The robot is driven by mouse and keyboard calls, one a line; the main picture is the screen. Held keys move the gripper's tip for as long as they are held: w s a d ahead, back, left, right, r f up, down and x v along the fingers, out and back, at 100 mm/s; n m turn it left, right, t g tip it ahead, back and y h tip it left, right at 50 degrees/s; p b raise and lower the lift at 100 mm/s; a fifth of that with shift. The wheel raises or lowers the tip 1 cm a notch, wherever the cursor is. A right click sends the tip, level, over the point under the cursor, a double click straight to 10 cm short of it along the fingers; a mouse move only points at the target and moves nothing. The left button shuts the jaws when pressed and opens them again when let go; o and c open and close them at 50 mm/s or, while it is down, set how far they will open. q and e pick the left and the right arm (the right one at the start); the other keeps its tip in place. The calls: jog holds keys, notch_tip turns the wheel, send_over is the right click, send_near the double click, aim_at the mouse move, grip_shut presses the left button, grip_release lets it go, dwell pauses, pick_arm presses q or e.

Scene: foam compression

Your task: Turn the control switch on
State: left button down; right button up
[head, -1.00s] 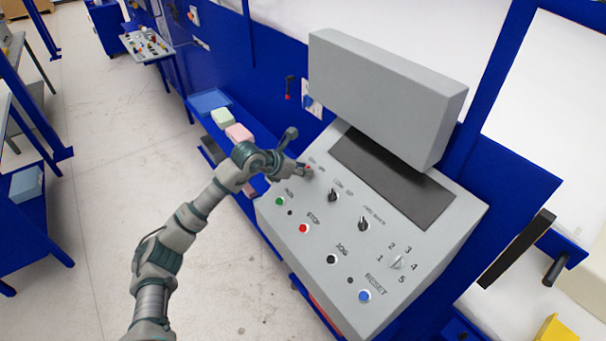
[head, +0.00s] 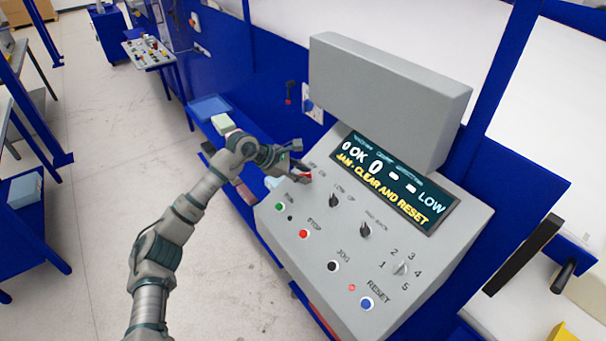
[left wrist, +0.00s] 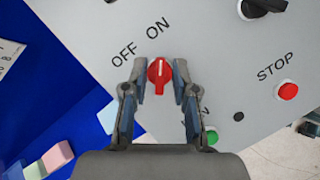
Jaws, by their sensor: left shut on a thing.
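The red control switch (left wrist: 160,71) sits on the grey panel, beside the OFF and ON labels. Its white mark points up toward ON in the left wrist view. My left gripper (left wrist: 159,84) is shut on the switch, one finger on each side of it. In the head view my left gripper (head: 303,173) is at the panel's upper left corner and mostly hides the switch. The display (head: 400,188) is lit and reads "JAM - CLEAR AND RESET". My right gripper is not in view.
The control panel (head: 320,270) carries a green button (head: 280,207), a red stop button (head: 303,234), black knobs and a blue reset button (head: 367,304). A small red light (head: 352,288) glows near reset. A blue shelf with foam blocks (head: 222,123) stands left of the panel.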

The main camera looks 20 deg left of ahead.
pick_arm(q)
jog(key=shift+a, duration=0.1)
dwell(0.5)
jog(key=c, duration=1.2)
grip_release()
jog(key=shift+c, duration=0.2)
jog(key=v, duration=1.2)
jog(key=shift+w+a, duration=0.2)
jog(key=shift+f, duration=0.1)
